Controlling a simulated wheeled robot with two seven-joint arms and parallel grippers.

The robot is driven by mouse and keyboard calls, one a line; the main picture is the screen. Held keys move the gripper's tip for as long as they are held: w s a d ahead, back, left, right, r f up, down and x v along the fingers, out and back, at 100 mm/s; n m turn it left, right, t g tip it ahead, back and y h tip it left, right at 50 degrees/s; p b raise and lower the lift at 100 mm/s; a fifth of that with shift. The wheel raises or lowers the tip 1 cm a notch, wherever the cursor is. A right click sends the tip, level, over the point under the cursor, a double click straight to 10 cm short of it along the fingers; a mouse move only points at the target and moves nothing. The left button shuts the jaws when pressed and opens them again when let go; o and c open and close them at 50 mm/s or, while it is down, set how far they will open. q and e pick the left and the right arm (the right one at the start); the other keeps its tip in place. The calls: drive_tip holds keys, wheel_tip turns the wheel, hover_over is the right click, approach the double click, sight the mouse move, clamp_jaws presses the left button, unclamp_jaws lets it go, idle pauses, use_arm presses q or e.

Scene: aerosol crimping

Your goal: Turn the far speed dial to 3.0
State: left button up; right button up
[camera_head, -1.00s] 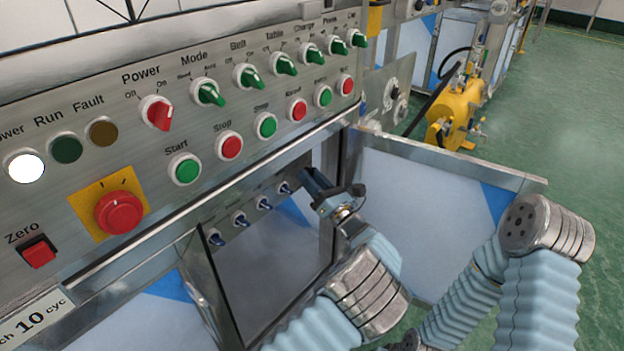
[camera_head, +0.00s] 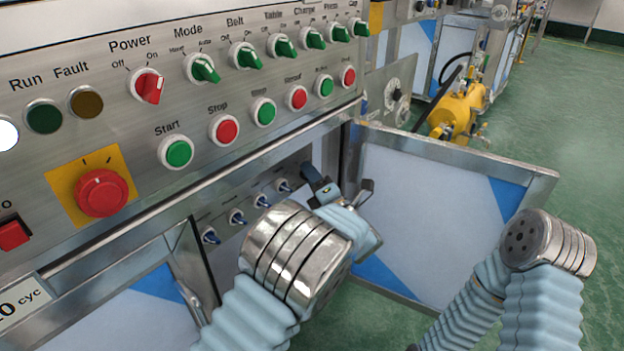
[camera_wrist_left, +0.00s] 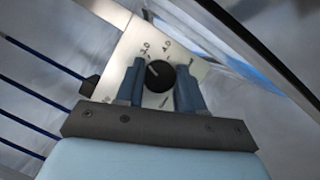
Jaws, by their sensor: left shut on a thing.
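The speed dial is a black round knob (camera_wrist_left: 158,77) on a light plate with 3.0 and 4.0 printed above it in the left wrist view. A pale mark on the knob points up and left, roughly towards 3.0; the exact reading is too small to tell. My left gripper (camera_wrist_left: 160,82) has one blue finger on each side of the knob and is shut on it. In the head view the left gripper (camera_head: 316,182) reaches into the open cabinet below the control panel, and hides the dial. My right gripper is out of view.
A row of small blue-tipped switches (camera_head: 237,217) runs inside the cabinet beside the gripper. The control panel (camera_head: 215,95) with green and red knobs overhangs it. An open cabinet door (camera_head: 440,205) stands to the right. Green floor (camera_head: 560,110) is free beyond.

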use_arm(q)
drive_tip(key=shift+m+h, duration=0.3)
drive_tip(key=shift+m, duration=0.9)
drive_tip(key=shift+g+p, duration=0.3)
drive_tip(key=o, duration=1)
drive_tip(key=shift+o, duration=0.2)
drive_tip(key=v, duration=1.3)
drive_tip(key=shift+s+d, duration=0.2)
drive_tip(key=shift+s, duration=0.2)
